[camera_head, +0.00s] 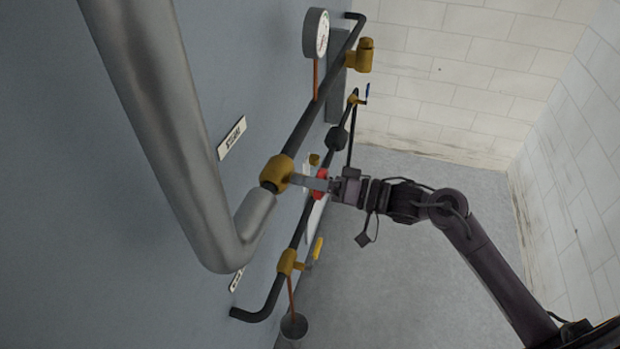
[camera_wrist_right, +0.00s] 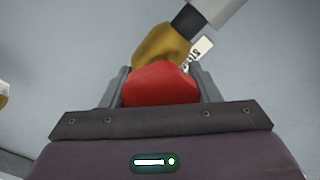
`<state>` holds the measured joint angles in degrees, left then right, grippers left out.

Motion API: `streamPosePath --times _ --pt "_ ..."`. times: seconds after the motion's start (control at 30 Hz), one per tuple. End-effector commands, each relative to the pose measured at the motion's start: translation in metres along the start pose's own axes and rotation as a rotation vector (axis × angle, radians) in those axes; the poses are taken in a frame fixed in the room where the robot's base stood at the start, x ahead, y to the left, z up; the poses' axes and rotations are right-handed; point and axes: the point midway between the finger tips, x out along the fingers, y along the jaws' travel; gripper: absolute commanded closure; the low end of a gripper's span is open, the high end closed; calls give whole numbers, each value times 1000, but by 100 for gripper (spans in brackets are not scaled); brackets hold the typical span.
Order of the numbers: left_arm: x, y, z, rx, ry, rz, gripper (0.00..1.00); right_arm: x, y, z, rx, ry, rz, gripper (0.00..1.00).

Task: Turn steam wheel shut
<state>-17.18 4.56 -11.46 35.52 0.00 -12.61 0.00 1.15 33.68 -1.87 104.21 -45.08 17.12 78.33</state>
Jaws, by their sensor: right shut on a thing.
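The steam wheel (camera_head: 321,184) is red and sits on a brass valve body (camera_head: 277,173) in the dark pipe line, beside the end of a thick grey pipe. My right gripper (camera_head: 325,185) reaches in from the right and is shut on the wheel, hiding much of it. In the right wrist view the red wheel (camera_wrist_right: 160,84) fills the space between the two grey fingers, with the brass valve body (camera_wrist_right: 162,46) just beyond. A white label (camera_head: 232,137) with dark lettering is on the grey wall near the valve. My left gripper is not in view.
A thick grey pipe (camera_head: 160,110) runs down the left. A round gauge (camera_head: 317,34), a brass fitting (camera_head: 361,55) and a yellow-handled valve (camera_head: 289,262) sit along the dark pipes. Open floor (camera_head: 400,290) lies right of the pipework, below a white block wall (camera_head: 470,75).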

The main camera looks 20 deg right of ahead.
Motion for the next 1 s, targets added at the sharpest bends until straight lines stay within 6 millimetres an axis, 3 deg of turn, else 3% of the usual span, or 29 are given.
streamPosePath --times 0.23,0.27,0.43,0.77,1.0 --pt "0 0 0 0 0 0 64 0 1 3 7 -5 2 67" --pt "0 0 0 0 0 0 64 0 1 3 7 -5 2 43" --pt "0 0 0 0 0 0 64 0 1 2 5 -3 1 23" --pt "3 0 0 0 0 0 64 -4 2 2 2 -1 2 23" --pt "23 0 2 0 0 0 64 -42 5 5 3 -2 4 23"
